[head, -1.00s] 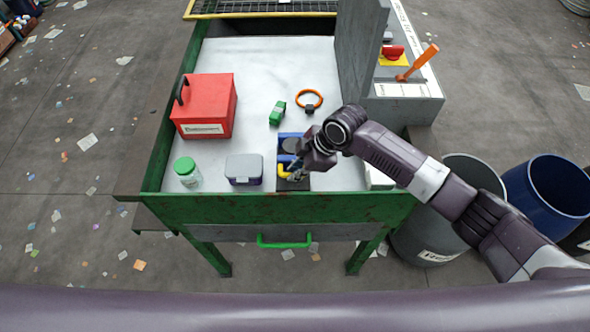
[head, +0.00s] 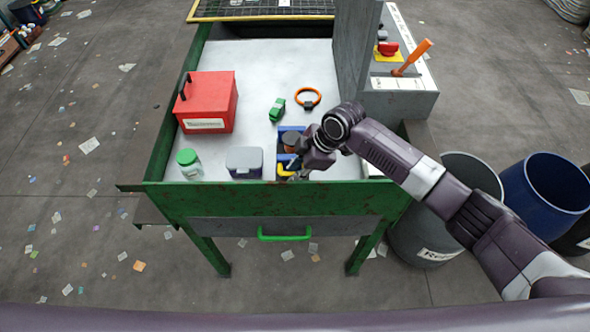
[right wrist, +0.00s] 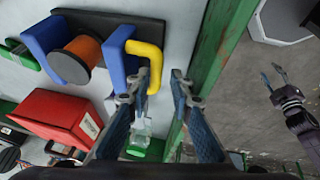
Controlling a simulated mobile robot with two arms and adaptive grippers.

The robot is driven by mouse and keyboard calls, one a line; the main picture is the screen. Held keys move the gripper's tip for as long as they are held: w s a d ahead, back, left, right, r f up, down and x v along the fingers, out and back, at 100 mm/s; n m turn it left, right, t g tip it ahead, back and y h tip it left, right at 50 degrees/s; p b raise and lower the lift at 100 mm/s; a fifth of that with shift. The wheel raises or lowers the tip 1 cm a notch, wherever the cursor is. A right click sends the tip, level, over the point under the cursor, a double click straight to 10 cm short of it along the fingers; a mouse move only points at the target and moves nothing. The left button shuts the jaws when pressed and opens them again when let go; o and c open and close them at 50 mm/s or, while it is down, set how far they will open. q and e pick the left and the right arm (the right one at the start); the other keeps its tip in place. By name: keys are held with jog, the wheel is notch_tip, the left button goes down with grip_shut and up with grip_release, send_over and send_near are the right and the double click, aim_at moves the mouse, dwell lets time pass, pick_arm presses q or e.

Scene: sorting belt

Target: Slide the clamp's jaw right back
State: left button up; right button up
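The clamp stands near the tray's front edge. Its dark base (right wrist: 110,28) carries a fixed blue jaw (right wrist: 45,40), an orange-brown spool (right wrist: 80,55) and a second blue jaw (right wrist: 120,52) with a yellow handle (right wrist: 152,62). A narrow gap shows between spool and handle-side jaw, which sits near the base's end. My right gripper (right wrist: 162,78) is open. One fingertip overlaps the yellow handle's lower end; contact is unclear. In the head view my right gripper (head: 297,166) partly hides the clamp. My left gripper (right wrist: 274,80) shows open and empty in the right wrist view, away from the tray.
A grey lidded box (head: 244,163) and a green-capped jar (head: 188,163) stand left of the clamp. The green tray wall (head: 280,202) runs close in front.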

jog(key=shift+a+f, duration=0.1)
pick_arm(q)
jog(key=shift+s+f, duration=0.1)
jog(key=shift+s, duration=0.7)
pick_arm(e)
jog(key=v, duration=1.2)
